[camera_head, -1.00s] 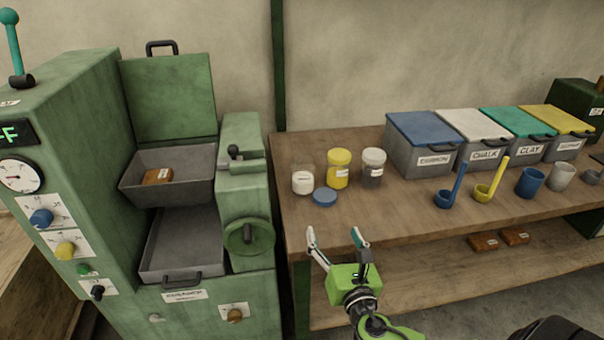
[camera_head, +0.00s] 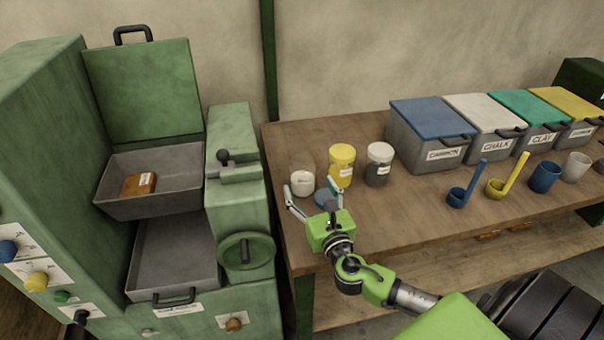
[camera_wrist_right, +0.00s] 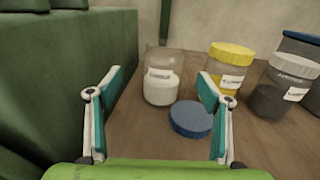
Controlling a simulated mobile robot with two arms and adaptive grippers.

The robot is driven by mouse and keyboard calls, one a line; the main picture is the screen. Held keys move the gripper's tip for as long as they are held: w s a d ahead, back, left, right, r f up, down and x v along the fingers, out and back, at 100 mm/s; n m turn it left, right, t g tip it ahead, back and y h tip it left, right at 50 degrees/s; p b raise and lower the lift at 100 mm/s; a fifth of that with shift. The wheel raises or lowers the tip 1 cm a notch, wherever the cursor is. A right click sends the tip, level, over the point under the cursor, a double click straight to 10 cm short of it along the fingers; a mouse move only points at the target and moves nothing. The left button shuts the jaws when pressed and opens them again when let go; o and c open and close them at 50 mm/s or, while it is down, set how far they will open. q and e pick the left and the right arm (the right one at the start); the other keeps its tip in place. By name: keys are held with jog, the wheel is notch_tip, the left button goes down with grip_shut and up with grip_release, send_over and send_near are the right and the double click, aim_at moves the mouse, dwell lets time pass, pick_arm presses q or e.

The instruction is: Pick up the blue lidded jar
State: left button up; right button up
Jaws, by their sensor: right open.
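A clear jar with white contents (camera_head: 302,184) stands upright and open-topped on the workbench; it also shows in the right wrist view (camera_wrist_right: 160,88). A round blue lid (camera_wrist_right: 191,119) lies flat on the bench just in front and to the right of that jar. In the head view the lid (camera_head: 322,197) is partly hidden by my gripper. No jar in view wears a blue lid. My right gripper (camera_head: 312,190) is open and empty at the bench's front left, its fingers pointing toward the open jar, which shows between the fingers in the wrist view. My left gripper is not in view.
A yellow-lidded jar (camera_head: 341,166) and a white-lidded jar (camera_head: 379,164) stand close on the right. The green machine (camera_head: 234,200) stands left of the workbench (camera_head: 400,215). Lidded bins, including a blue-lidded one (camera_head: 430,130), ladles and cups are farther right.

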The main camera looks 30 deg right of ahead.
aim_at(305, 178)
jog(key=x, duration=0.3)
jog(key=shift+f, duration=0.1)
jog(key=shift+w+d, duration=0.2)
jog(key=shift+w, duration=0.25)
jog(key=x, duration=0.4)
jog(key=shift+w+d, duration=0.3)
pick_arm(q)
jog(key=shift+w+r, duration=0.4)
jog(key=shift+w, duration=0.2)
pick_arm(e)
jog(key=shift+s, duration=0.1)
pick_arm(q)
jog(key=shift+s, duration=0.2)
pick_arm(e)
jog(key=c, duration=1.5)
